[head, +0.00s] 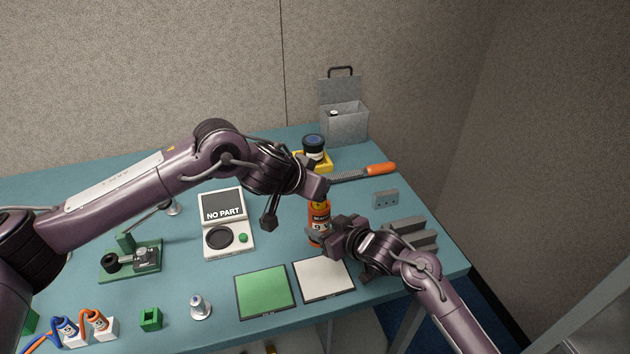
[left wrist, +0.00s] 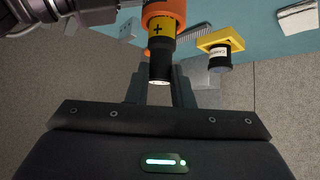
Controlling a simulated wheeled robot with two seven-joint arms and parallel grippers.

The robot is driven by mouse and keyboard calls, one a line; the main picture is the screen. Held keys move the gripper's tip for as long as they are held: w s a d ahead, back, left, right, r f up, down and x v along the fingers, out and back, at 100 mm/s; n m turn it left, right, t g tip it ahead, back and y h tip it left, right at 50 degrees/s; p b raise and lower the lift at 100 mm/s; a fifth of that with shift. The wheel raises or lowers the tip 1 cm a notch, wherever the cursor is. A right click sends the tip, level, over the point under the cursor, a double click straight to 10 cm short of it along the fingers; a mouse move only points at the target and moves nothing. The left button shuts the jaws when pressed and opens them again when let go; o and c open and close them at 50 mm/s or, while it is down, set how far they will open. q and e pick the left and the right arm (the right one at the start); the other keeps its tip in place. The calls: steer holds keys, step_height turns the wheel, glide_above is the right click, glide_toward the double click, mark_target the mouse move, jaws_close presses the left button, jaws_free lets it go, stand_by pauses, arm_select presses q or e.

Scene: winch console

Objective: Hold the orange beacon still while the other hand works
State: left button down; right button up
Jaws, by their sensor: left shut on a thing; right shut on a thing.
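The orange beacon (head: 319,222) stands upright on the teal table, with dark print on its side. My right gripper (head: 319,238) is shut on its lower part from the right. My left gripper (head: 320,193) is above the beacon, shut on a yellow and black battery (left wrist: 160,52) marked with a plus sign. In the left wrist view the battery sits at the orange rim of the beacon (left wrist: 166,14), its black end between the fingers (left wrist: 162,92). How deep the battery sits in the beacon is hidden.
A white "NO PART" device (head: 224,222) is left of the beacon. Green (head: 264,291) and white (head: 323,279) mats lie in front. Behind are a blue-lidded jar in a yellow holder (head: 326,167), an orange-handled file (head: 380,169) and a grey box (head: 345,125). Grey blocks (head: 405,226) lie right.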

arm_select(q)
steer(key=shift+f, duration=1.4)
steer(key=c, duration=1.2)
jaws_free()
steer(key=shift+s, duration=0.1)
steer(key=v, duration=1.1)
steer(key=shift+s+a+r, duration=0.2)
steer(key=shift+s+r, duration=0.05)
steer(key=shift+r, duration=0.05)
arm_select(e)
steer(key=o, duration=1.2)
